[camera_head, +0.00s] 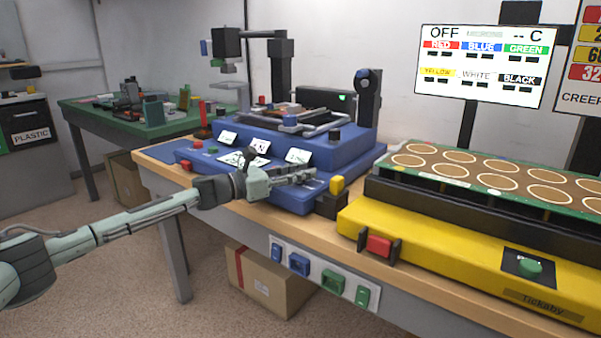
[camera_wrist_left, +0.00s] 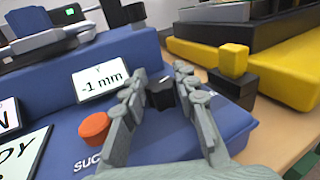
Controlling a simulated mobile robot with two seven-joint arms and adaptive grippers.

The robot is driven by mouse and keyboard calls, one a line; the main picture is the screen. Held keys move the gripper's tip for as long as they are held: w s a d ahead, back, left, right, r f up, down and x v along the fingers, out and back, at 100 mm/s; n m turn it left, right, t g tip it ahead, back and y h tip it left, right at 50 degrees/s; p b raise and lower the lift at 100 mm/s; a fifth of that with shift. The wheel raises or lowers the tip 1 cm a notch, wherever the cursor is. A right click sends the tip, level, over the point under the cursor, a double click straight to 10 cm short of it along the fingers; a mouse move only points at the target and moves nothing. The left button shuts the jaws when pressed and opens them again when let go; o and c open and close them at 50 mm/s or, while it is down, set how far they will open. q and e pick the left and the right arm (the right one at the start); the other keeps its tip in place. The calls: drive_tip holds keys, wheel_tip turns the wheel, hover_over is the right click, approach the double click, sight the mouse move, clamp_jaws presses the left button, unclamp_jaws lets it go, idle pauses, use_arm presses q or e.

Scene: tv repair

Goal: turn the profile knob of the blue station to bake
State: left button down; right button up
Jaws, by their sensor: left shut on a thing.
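The blue station (camera_head: 350,152) stands on the wooden bench in the middle of the head view. My left gripper (camera_head: 308,177) reaches its front panel from the left, near the right end. In the left wrist view, the fingers of my left gripper (camera_wrist_left: 158,88) are shut on a small black knob (camera_wrist_left: 162,96) on the blue panel. This is likely the profile knob; I cannot read its label or setting. An orange-red knob (camera_wrist_left: 95,127) sits just left of the fingers, with partly hidden lettering below it. My right gripper is out of view.
A black block with a yellow button (camera_head: 337,184) stands close right of the gripper. A yellow station (camera_head: 430,245) fills the bench's right side. A "-1 mm" card (camera_wrist_left: 97,81) stands behind the fingers. The wall screen (camera_head: 480,65) reads OFF.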

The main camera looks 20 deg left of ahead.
use_arm(q)
drive_tip(key=c, duration=1.3)
unclamp_jaws()
drive_tip(key=shift+w+a+r, duration=0.1)
drive_tip(key=shift+r, duration=0.15)
drive_tip(key=shift+c, duration=0.2)
drive_tip(key=shift+o, duration=1)
drive_tip(key=shift+f, duration=0.1)
drive_tip(key=v, duration=1.2)
